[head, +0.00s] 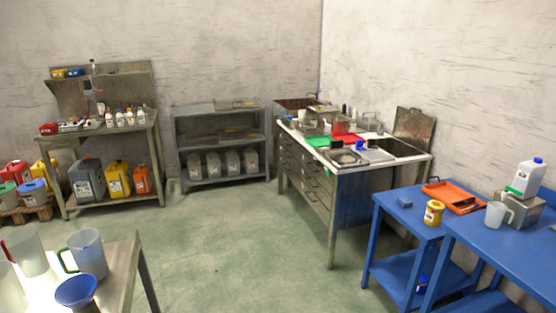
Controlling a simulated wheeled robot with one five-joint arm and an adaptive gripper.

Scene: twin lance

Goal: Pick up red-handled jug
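The red-handled jug (30,254) is a translucent whitish jug at the far lower left of the head view. It stands on a light-topped table (122,272). A bit of its red handle shows on its left side. A similar jug with a green handle (91,256) stands to its right. A blue funnel-like bowl (76,291) is in front of them. Another pale container (10,288) is partly cut off at the left edge. My gripper is not in view.
Green-grey floor (220,240) is open in the middle. A metal drawer bench (310,180) stands at centre right. Blue tables (505,245) fill the right, with a clear jug (496,215) and an orange tray (452,193). Shelves line the back.

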